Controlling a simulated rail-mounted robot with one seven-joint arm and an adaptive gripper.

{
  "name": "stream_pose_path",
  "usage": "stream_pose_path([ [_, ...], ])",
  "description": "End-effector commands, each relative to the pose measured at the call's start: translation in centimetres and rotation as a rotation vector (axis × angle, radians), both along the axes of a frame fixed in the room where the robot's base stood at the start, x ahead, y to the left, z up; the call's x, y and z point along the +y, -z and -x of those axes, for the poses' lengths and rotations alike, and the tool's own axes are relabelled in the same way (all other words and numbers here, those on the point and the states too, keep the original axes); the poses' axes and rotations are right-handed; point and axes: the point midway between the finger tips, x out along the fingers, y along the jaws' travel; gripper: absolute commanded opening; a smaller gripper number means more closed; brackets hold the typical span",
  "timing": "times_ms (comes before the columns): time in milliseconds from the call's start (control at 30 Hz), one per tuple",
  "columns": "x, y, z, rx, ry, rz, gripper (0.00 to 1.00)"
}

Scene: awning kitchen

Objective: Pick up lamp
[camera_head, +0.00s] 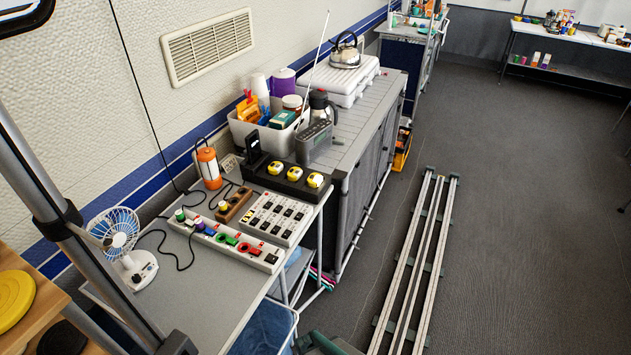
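The lamp appears to be the orange and white camping lantern (209,167) with a thin wire handle. It stands upright at the back of the grey table (215,318), close to the wall. Its front is unobstructed in the head view. My gripper is not in view.
A white fan (125,245) stands left of the lantern. Power strips (228,240) and a switch panel (275,217) lie in front, with black cables nearby. A black charger tray (290,181) and a filled bin (262,130) are to the right. A rail (412,270) runs along the floor.

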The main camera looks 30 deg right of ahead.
Motion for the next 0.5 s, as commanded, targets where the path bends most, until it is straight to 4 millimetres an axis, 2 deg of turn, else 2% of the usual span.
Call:
stream_pose_path([
  [200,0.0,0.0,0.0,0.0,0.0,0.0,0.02],
  [500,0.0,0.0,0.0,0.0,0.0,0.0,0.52],
])
